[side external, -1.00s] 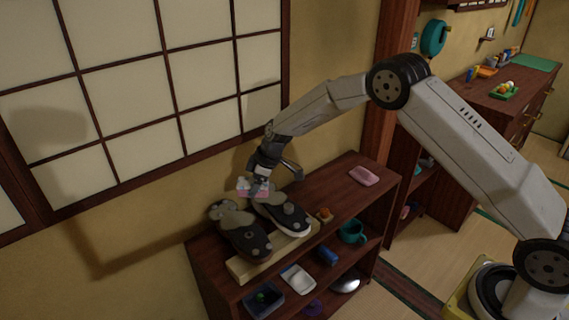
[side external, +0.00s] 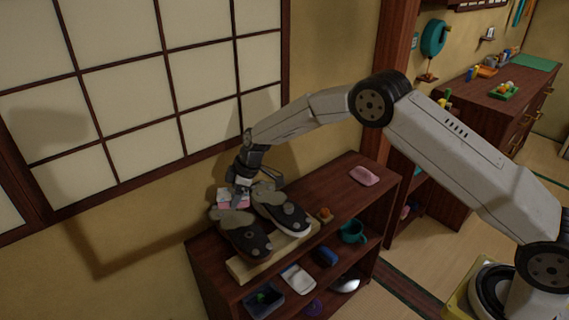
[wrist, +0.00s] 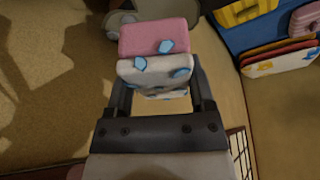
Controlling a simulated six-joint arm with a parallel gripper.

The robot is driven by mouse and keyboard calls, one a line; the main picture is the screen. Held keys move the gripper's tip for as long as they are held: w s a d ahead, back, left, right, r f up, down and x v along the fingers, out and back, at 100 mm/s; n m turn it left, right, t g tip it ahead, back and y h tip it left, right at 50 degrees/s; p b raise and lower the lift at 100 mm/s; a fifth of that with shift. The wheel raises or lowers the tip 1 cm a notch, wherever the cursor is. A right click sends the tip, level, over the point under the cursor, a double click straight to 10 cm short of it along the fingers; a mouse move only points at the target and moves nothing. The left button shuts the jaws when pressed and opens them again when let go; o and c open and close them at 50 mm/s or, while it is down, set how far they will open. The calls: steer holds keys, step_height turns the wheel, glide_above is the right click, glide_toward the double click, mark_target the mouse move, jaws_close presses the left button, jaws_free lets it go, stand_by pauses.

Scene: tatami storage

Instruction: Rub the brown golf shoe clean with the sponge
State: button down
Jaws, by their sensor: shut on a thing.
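My gripper (side external: 243,184) is shut on a sponge (side external: 233,198), pink on one side and white with blue spots on the other. In the wrist view the sponge (wrist: 156,40) sits between the two fingers (wrist: 158,72). Two dark shoes with grey-beige patches lie side by side on a pale wooden block on the shelf top. The left shoe (side external: 246,238) looks brownish; the right shoe (side external: 283,210) has a white edge. The sponge is at the wall-side end of the left shoe; I cannot tell whether it touches. A grey-beige shoe part (wrist: 122,20) shows behind the sponge.
The shelf top (side external: 325,190) is clear right of the shoes up to a pink block (side external: 364,175). Lower shelves hold a teal mug (side external: 353,231) and trays. The wall and paper screen (side external: 150,90) are close behind.

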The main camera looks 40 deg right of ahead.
mark_target(233, 217)
steer(key=shift+f, duration=2)
steer(key=shift+f, duration=0.7)
steer(key=shift+d, duration=0.1)
steer(key=shift+s+d, duration=0.5)
steer(key=shift+d, duration=0.15)
steer(key=shift+w+a, duration=0.5)
steer(key=shift+a, duration=0.25)
steer(key=shift+w+a, duration=0.5)
steer(key=shift+a, duration=0.25)
steer(key=shift+s+d, duration=0.1)
steer(key=shift+d, duration=0.05)
stand_by(1.1)
stand_by(0.4)
